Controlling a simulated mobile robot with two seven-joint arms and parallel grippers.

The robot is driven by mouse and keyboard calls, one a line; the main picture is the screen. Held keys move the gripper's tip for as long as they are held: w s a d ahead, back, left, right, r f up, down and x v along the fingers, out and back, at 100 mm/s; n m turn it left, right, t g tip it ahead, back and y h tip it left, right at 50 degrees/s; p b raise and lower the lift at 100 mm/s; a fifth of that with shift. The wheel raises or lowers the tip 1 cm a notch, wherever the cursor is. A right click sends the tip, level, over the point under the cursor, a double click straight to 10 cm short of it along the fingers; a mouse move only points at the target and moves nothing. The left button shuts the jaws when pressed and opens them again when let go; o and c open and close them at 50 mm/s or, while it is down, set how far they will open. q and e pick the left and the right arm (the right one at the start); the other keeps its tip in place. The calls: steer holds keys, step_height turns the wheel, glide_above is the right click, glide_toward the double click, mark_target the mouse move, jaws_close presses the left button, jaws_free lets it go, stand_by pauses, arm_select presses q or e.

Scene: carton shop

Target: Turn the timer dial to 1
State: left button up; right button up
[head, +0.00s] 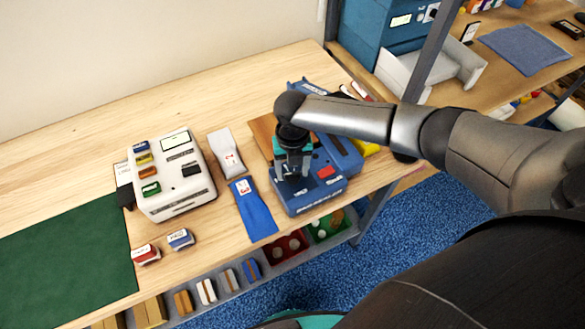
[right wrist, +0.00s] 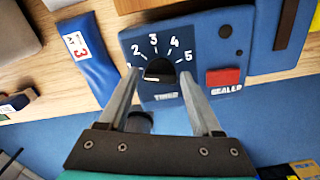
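The timer dial (right wrist: 159,70) is a dark knob on the blue sealer (right wrist: 210,50). White numbers 1 to 5 fan around it, and the word TIMER is printed below. In the head view the right gripper (head: 290,172) points down over the sealer's front left part (head: 318,197) and hides the dial. My left gripper is not in view.
A red button (right wrist: 222,77) sits right of the dial. Left of the sealer lie a blue pouch (head: 254,210) and a grey-white pouch (head: 225,152). A white device (head: 180,195) and a green mat (head: 70,265) are farther left. Bins (head: 290,246) hang below the table's front edge.

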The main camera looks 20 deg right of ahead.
mark_target(292, 173)
steer(key=shift+o, duration=1.1)
step_height(292, 173, up, 15)
